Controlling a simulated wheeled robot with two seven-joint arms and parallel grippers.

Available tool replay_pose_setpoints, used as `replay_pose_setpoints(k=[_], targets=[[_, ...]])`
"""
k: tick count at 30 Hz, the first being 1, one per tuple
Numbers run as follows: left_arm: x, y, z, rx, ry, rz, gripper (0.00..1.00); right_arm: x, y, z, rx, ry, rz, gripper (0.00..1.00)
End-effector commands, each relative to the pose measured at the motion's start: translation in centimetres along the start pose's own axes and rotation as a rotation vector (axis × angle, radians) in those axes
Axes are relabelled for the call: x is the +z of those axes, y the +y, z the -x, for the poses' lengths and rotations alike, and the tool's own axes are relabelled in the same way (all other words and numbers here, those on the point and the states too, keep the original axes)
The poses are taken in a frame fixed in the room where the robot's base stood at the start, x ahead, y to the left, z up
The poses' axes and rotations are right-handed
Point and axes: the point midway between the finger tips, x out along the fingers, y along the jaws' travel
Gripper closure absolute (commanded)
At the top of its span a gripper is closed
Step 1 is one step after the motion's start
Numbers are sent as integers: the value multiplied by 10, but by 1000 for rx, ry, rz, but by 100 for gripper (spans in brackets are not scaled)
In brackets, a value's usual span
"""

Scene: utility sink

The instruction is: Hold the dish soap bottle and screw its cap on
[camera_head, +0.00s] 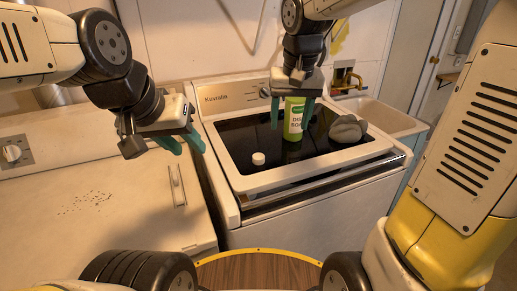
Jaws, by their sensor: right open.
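The green dish soap bottle (293,123) stands upright on the dark glass lid of the washer; its top is hidden behind my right gripper. A small white cap (258,158) lies apart from it on the same lid, nearer and to the left. My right gripper (292,121) points down over the bottle with its teal fingers apart, one on each side of it. My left gripper (190,149) is in the air left of the washer lid, away from the cap and bottle. Its teal fingers are apart with nothing between them.
A grey crumpled cloth-like thing (348,129) lies on the lid right of the bottle. A utility sink (385,116) is at the back right. A wooden round surface (258,273) is in front.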

Motion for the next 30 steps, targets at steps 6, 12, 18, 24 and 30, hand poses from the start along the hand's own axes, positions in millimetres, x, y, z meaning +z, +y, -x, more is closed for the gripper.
replay_pose_setpoints(k=[6,12,18,24,30], targets=[[0,0,0,0,0,0,64,-48,-44,-57,27,-137,-17,42],[0,0,0,0,0,0,64,-66,-65,-88,35,-195,-37,42],[0,0,0,0,0,0,64,-69,-69,-94,38,-206,-43,42],[0,0,0,0,0,0,64,-68,-69,-94,38,-206,-43,42],[0,0,0,0,0,0,64,-65,-68,-108,39,-208,-41,42]])
